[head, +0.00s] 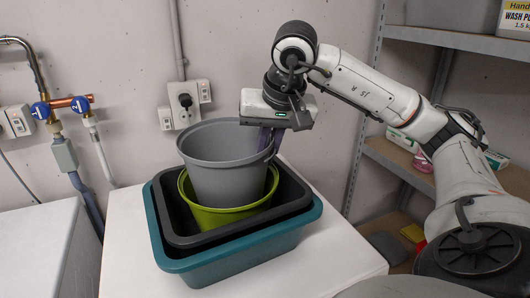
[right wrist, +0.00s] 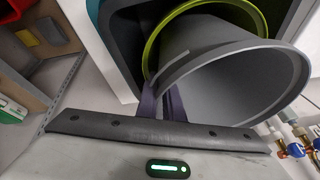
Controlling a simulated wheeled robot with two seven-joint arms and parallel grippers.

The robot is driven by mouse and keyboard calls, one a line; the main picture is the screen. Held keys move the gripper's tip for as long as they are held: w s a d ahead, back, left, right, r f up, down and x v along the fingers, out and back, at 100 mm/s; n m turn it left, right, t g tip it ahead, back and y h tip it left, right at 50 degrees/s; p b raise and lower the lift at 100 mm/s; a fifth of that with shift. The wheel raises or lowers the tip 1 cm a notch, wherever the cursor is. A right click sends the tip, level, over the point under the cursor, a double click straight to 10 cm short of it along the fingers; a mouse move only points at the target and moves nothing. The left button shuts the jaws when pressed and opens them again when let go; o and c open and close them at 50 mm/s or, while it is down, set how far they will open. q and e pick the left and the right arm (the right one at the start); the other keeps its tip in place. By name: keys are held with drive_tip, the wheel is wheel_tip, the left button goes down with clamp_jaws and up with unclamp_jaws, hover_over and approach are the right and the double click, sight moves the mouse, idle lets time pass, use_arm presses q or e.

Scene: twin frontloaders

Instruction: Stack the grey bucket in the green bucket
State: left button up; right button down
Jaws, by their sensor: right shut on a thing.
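The grey bucket (head: 222,165) sits with its lower part inside the green bucket (head: 228,217), its rim well above the green rim and slightly tilted. The green bucket stands in a dark grey tub (head: 290,197), which is nested in a teal tub (head: 240,258). My right gripper (head: 268,142) is shut on the right side of the grey bucket's rim. In the right wrist view, its fingers (right wrist: 163,103) pinch the wall of the grey bucket (right wrist: 235,80), and the green rim (right wrist: 153,45) shows behind. Whether the grey bucket's base touches the green bucket's floor is hidden. My left gripper is not in view.
The tubs stand on a white machine top (head: 325,245); another white top (head: 40,235) lies at the left. Pipes with blue valves (head: 60,107) and wall sockets are behind. A metal shelf (head: 460,42) with goods is at the right.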

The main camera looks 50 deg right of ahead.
drive_tip(key=shift+f, duration=0.3)
drive_tip(key=c, duration=1.9)
unclamp_jaws()
drive_tip(key=shift+r, duration=0.1)
drive_tip(key=shift+r, duration=0.1)
